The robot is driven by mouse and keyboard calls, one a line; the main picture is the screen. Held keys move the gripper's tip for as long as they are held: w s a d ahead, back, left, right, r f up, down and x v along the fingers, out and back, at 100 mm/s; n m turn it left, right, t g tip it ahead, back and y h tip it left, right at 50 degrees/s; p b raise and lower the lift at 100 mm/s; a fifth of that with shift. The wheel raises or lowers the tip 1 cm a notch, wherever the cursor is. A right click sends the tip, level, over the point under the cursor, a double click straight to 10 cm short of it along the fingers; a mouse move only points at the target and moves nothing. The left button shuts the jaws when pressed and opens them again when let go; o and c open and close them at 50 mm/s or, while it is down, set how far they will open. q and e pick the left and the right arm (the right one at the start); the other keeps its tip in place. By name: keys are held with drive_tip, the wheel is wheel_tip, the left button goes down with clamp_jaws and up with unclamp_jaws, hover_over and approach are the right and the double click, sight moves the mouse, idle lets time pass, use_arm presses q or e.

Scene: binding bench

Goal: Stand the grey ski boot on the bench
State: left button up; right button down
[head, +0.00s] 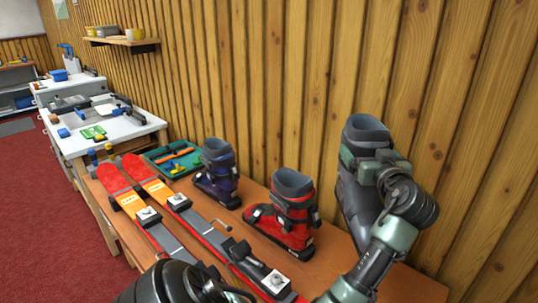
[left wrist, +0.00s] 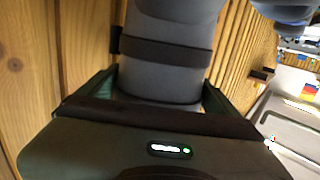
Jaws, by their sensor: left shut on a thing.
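The grey ski boot (head: 352,200) is near the right end of the wooden bench (head: 412,284), close to the plank wall, with its cuff upward. My left gripper (head: 366,152) is shut on its upper part. In the left wrist view the grey cuff with its dark strap (left wrist: 165,78) sits between the fingers of my left gripper (left wrist: 160,98). My arm hides part of the boot's front and lower end, so I cannot tell whether its sole touches the bench. My right gripper is not in view.
A red boot (head: 289,222) and a blue boot (head: 217,176) stand on the bench to the left. Two red-tipped skis (head: 160,192) lie along its front. A green tray (head: 160,153) with tools lies behind. A patch of bench between red and grey boots is bare.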

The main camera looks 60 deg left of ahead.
use_arm(q)
wheel_tip(320, 180, down, 20)
drive_tip(key=shift+r+p, duration=0.2)
drive_tip(key=shift+p, duration=0.4)
idle(0.4)
drive_tip(key=o, duration=1.7)
drive_tip(key=shift+f, duration=0.3)
drive_tip(key=shift+o, duration=0.3)
drive_tip(key=shift+d+r, duration=0.1)
